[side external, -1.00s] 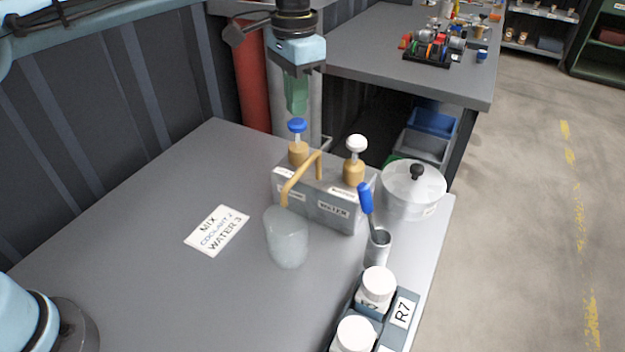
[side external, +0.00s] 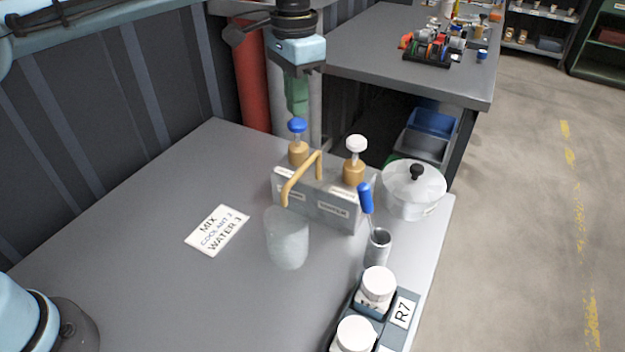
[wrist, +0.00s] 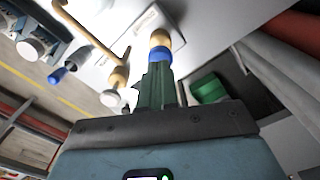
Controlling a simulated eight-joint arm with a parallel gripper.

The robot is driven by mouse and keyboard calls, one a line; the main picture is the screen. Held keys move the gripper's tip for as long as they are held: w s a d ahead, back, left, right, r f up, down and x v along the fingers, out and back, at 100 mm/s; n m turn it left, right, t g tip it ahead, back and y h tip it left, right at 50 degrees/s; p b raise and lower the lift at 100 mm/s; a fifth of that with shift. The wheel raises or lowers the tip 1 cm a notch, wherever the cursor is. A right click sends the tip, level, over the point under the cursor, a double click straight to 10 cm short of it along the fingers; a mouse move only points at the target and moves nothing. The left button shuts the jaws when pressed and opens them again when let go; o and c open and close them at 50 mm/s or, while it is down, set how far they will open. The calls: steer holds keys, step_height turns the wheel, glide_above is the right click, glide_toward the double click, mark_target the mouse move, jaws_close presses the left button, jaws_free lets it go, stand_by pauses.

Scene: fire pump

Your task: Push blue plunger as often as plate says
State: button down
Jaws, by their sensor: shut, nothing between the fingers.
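The blue plunger (side external: 297,125) stands raised on a tan collar at the left of the grey pump box (side external: 320,201). A white plunger (side external: 356,144) stands raised at its right. My gripper (side external: 297,114) is shut and empty, pointing down right above the blue plunger. In the wrist view its fingertips (wrist: 157,66) overlap the blue cap (wrist: 160,53); I cannot tell whether they touch. The white plate (side external: 217,230) lies on the table and reads MIX, COOLANT and WATER 3; the coolant number is hard to read. A translucent cup (side external: 287,240) stands below the tan spout (side external: 300,178).
A lidded pot (side external: 413,190) stands right of the pump. A metal holder (side external: 378,247) with a blue-handled tool (side external: 366,198) stands in front. A rack labelled R7 (side external: 402,312) holds white-capped bottles.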

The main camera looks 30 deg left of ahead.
mark_target(297, 121)
steer(key=shift+f, duration=0.1)
stand_by(0.3)
steer(key=shift+f, duration=2.2)
steer(key=shift+r, duration=2.3)
steer(key=shift+f, duration=0.15)
steer(key=shift+f, duration=2.15)
steer(key=shift+r, duration=2.35)
